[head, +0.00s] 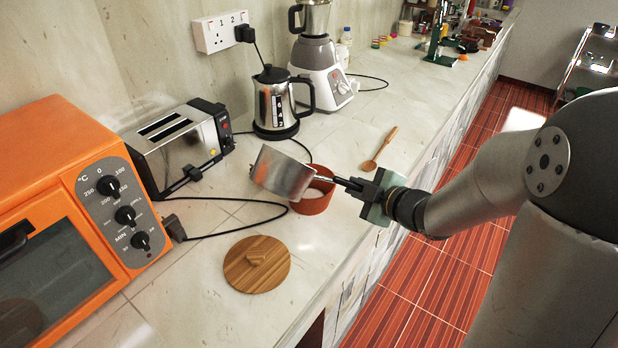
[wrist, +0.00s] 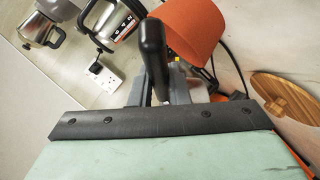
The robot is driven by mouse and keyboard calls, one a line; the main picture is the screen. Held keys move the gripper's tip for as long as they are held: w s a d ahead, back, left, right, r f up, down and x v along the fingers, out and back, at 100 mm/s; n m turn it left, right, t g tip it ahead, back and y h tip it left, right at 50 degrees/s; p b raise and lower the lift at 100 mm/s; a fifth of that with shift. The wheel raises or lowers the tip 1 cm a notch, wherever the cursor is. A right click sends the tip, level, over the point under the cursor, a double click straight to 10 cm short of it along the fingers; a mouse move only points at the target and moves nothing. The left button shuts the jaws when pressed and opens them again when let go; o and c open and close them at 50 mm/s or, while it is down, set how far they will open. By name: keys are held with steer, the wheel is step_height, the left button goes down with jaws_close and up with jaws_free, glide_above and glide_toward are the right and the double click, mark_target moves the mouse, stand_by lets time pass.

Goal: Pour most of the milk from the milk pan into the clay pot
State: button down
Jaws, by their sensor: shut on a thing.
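The milk pan (head: 281,173) is a silver metal pan held tilted beside and partly over the clay pot. Its dark handle (wrist: 153,52) runs up between my fingers in the wrist view. The clay pot (head: 318,198) is orange-brown and stands on the counter; some white shows inside it. It also shows in the wrist view (wrist: 195,32). My gripper (head: 362,187) is shut on the pan's handle, to the right of the pot. The inside of the pan is hidden, so I cannot tell how much milk is in it.
A round wooden lid (head: 257,270) lies in front of the pot. A wooden spoon (head: 380,150) lies behind it to the right. A steel kettle (head: 275,105), a toaster (head: 180,150) and an orange oven (head: 75,190) stand along the wall. A black cord (head: 235,228) crosses the counter left of the pot.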

steer(key=shift+f+m+g+y+p, duration=0.35)
steer(key=shift+f+m+g+p, duration=0.35)
steer(key=shift+f+p, duration=0.7)
steer(key=shift+f+m+g+y+p, duration=0.4)
steer(key=shift+f+m+p, duration=0.5)
steer(key=shift+p, duration=0.9)
stand_by(3.0)
